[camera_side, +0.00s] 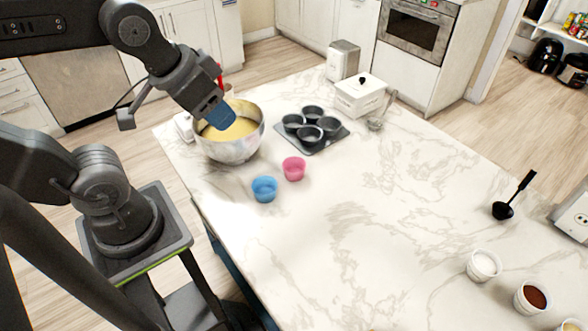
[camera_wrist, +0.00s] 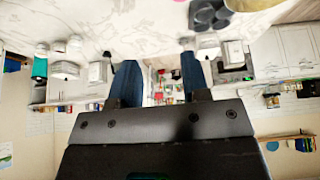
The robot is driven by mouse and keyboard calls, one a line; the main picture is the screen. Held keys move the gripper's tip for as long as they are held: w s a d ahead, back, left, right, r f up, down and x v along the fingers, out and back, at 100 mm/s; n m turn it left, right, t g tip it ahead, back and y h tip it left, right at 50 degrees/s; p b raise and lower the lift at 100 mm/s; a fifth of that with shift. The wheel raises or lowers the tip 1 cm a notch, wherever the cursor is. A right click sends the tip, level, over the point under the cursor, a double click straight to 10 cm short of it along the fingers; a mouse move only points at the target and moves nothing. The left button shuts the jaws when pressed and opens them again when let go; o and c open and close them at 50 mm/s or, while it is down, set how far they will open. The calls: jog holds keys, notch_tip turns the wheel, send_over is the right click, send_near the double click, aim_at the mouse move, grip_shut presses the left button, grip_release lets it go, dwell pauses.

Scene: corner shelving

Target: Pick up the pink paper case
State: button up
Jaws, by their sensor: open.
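The pink paper case (camera_side: 294,168) stands upright on the marble counter, right beside a blue paper case (camera_side: 264,189). My gripper (camera_side: 220,118) is up at the left, its blue fingers in front of or above the mixing bowl, apart from the pink case. In the wrist view my gripper's two fingers (camera_wrist: 160,76) are spread with nothing between them.
A metal bowl (camera_side: 229,153) of yellow batter stands left of the cases. A dark muffin tin (camera_side: 335,137) lies just behind them. A white box (camera_side: 361,97) is farther back. Small bowls (camera_side: 484,265) and a black ladle (camera_side: 503,210) are far right. The middle counter is clear.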

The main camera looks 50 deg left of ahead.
jog(key=o, duration=0.9)
